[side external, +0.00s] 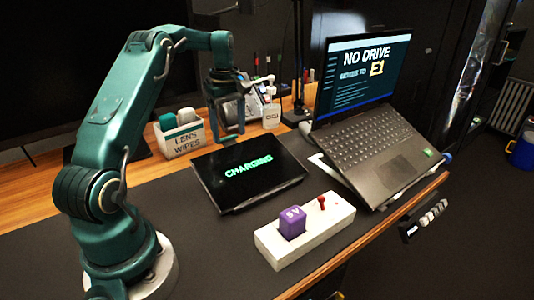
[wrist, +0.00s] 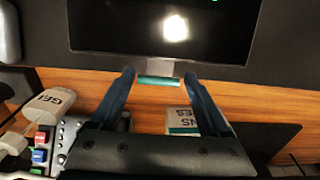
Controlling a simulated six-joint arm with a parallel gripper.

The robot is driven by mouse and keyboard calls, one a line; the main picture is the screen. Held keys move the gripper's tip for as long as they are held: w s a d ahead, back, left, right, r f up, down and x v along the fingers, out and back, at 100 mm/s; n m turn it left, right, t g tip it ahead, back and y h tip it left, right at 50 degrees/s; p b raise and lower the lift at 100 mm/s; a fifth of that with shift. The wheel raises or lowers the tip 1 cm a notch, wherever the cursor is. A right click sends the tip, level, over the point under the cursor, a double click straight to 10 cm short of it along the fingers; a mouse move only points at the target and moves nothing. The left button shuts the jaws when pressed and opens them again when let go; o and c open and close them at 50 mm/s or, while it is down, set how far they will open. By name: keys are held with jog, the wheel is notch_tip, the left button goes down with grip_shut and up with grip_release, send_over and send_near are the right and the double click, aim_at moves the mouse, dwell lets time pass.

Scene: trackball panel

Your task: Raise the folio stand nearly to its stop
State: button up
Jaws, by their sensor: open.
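The folio stand appears to be the dark tablet-like panel (side external: 235,185) reading "CHARGING". It lies flat or nearly flat on the dark mat in the side view. In the wrist view its dark face (wrist: 120,25) fills the top, with a bright reflection and a grey edge strip. A short teal tab (wrist: 159,80) shows at the middle of that edge. My gripper (side external: 231,140) is over the panel's far edge in the side view. In the wrist view my gripper (wrist: 159,75) is open, its fingertips on either side of the tab. I cannot tell whether they touch it.
A lens wipes box (side external: 183,140) and a white labelled bottle (side external: 271,117) stand behind the panel. A laptop (side external: 370,150) on a stand is to the right. Bare mat shows at the front left.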

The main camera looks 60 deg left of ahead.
jog(key=shift+f, duration=1.3)
grip_shut()
dwell(0.5)
